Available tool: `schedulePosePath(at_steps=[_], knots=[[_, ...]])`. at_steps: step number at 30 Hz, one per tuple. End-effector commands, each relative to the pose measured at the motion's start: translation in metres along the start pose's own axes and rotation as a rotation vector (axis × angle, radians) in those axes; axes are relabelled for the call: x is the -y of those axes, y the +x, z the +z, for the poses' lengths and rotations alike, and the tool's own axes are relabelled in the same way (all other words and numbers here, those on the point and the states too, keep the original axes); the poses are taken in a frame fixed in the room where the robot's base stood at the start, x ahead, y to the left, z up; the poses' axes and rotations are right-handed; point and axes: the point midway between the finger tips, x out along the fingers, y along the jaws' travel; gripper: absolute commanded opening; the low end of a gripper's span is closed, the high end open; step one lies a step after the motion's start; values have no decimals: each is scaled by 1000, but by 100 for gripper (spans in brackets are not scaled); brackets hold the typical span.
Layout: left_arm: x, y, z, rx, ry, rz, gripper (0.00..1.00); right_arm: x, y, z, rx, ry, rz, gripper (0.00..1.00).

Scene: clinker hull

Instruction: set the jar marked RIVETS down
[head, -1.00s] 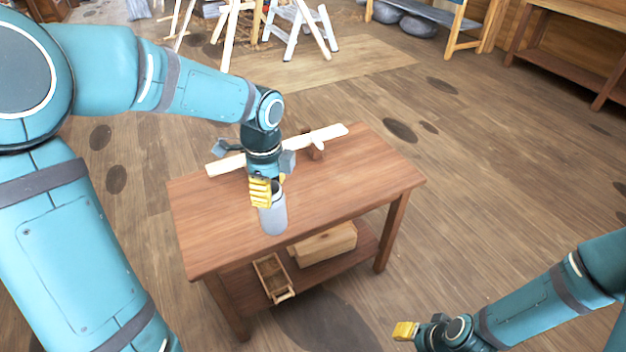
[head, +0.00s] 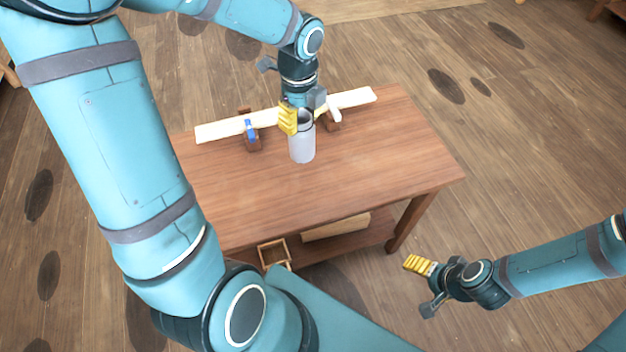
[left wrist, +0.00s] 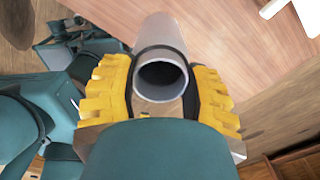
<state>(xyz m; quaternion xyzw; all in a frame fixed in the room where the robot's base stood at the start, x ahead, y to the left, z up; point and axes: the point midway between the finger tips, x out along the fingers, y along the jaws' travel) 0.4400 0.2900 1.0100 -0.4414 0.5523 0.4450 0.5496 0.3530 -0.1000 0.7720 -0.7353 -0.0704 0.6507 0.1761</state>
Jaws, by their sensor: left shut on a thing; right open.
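A pale grey cylindrical jar (head: 302,147) is held upright over the middle of the brown wooden table (head: 390,160), in front of a long pale plank. No lettering is readable on it. My left gripper (head: 299,120) is shut around its upper part. In the left wrist view the jar (left wrist: 162,40) sits between both yellow finger pads, with its open round mouth facing the camera. Its base is hidden there, and I cannot tell whether it touches the tabletop. My right gripper (head: 418,266) is open and empty, off the table's front right side.
The pale plank (head: 222,129) lies across the back of the table on brown blocks (head: 252,143), with a blue piece (head: 250,129) at one. The tabletop's front and right are clear. The lower shelf holds a small wooden tray (head: 262,257) and a pale wooden block (head: 337,228).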

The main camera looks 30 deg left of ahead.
Motion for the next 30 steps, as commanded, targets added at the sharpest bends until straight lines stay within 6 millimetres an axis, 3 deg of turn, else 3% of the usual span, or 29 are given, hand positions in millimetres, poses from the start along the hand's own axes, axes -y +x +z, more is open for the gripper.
schedulePosePath(at_steps=[1,3,8,15,23,30], knots=[[-3,18,2,0,51,0,6,-4,12,3,5,-1,0,83],[-6,30,5,0,122,0,6,-7,18,6,10,-3,-1,83],[-9,48,8,-1,216,0,6,-10,25,8,16,-5,-1,83],[-9,90,8,-2,230,1,6,-14,38,7,10,-6,-1,83],[-9,110,8,-1,228,-1,6,-16,44,6,6,-7,-1,83],[-9,141,8,-1,227,-1,6,-20,55,5,1,-8,-1,83]])
